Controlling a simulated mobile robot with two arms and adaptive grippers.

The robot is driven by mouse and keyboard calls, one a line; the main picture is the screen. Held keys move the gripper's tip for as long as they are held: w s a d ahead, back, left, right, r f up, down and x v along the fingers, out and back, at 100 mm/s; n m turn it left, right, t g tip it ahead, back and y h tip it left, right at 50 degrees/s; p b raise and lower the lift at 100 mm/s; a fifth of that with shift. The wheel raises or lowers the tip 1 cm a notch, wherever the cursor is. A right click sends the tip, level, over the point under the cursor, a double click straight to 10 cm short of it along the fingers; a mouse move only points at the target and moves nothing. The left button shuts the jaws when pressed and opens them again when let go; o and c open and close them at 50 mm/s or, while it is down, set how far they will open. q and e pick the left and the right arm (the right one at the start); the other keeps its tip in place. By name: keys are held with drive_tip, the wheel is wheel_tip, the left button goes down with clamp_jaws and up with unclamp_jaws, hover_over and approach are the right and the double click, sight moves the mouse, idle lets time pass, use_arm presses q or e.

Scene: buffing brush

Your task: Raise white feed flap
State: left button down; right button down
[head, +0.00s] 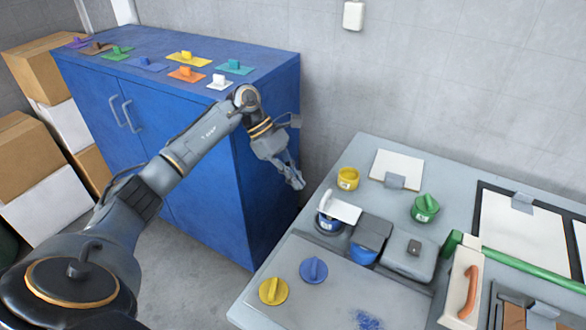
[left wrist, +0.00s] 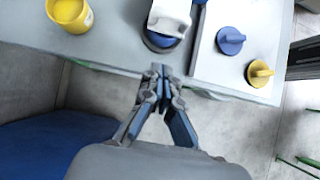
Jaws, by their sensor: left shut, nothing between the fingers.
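The white flap (head: 343,207) sits tilted over a round blue container (head: 328,223) at the left part of the grey table. In the left wrist view the white flap (left wrist: 171,18) is at the top, partly cut off, over the blue container (left wrist: 160,42). My left gripper (head: 299,184) is shut and empty, beyond the table's left edge and apart from the flap. In the left wrist view its fingertips (left wrist: 159,70) point toward the blue container, with a gap between. My right gripper is not in view.
A yellow cup (head: 348,179) and a green-lidded pot (head: 425,208) stand near the flap. A grey box (head: 409,258) is right of it. Blue (head: 313,270) and yellow (head: 273,291) knobs lie in front. A blue cabinet (head: 270,200) stands close behind my left arm.

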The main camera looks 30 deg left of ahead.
sight(339, 208)
use_arm(q)
drive_tip(key=p+x, duration=0.1)
drive_tip(key=x, duration=0.4)
drive_tip(key=shift+d+f+p, duration=0.25)
drive_tip(key=shift+d+p, duration=0.05)
drive_tip(key=shift+w+d+r+p, duration=0.1)
drive_tip(key=shift+d+r+p, duration=0.2)
drive_tip(key=shift+r+p, duration=0.2)
drive_tip(key=shift+d+r+p, duration=0.35)
drive_tip(key=shift+r, duration=0.25)
drive_tip(key=shift+d+r+p, duration=0.25)
drive_tip(key=shift+r+p, duration=0.05)
drive_tip(key=shift+r, duration=0.1)
drive_tip(key=shift+d, duration=0.1)
